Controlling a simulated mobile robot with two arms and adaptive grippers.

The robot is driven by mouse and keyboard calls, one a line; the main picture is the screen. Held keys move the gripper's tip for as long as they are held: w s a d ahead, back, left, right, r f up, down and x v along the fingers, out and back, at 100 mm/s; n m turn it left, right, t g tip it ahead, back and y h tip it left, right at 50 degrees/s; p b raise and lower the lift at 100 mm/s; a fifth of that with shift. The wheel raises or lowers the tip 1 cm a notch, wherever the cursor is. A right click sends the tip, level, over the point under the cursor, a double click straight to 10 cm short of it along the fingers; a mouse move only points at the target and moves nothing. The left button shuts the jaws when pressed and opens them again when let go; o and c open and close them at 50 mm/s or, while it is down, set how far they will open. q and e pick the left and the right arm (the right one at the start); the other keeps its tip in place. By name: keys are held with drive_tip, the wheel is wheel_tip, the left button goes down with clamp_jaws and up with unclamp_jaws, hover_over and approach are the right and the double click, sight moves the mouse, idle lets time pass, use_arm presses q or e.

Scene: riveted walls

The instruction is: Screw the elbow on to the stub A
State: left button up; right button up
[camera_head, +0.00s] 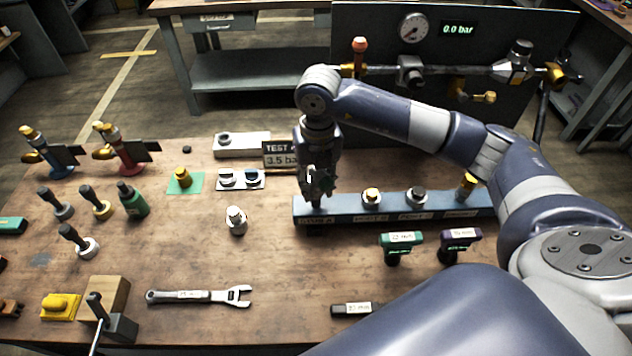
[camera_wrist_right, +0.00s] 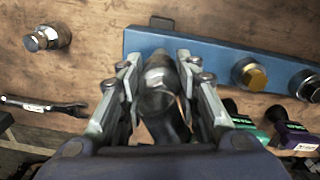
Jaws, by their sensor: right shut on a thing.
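My right gripper (camera_head: 318,196) is over the left end of the blue rail (camera_head: 340,212), pointing down. In the right wrist view its fingers (camera_wrist_right: 160,98) are shut on a grey metal elbow (camera_wrist_right: 160,82), a bent fitting with a dark lower part. The elbow is at the left end of the rail (camera_wrist_right: 215,52). The fingers and elbow hide stub A, so I cannot tell whether the elbow touches it. In the head view the fingers mostly cover the elbow. My left gripper is not in view.
Capped fittings stand along the rail, including a brass-topped one (camera_head: 371,196) and a grey one (camera_head: 417,197). A loose grey fitting (camera_head: 236,220) and a wrench (camera_head: 199,296) are to the left. Green (camera_head: 402,242) and purple (camera_head: 459,240) tools are in front. A gauge panel (camera_head: 450,100) stands behind.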

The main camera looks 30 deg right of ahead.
drive_tip(key=shift+f, duration=0.15)
drive_tip(key=shift+f+b, duration=2)
drive_tip(key=shift+f, duration=0.15)
drive_tip(key=o, duration=1.2)
drive_tip(key=shift+r, duration=0.1)
wheel_tip(320, 180, up, 12)
drive_tip(key=shift+d, duration=0.1)
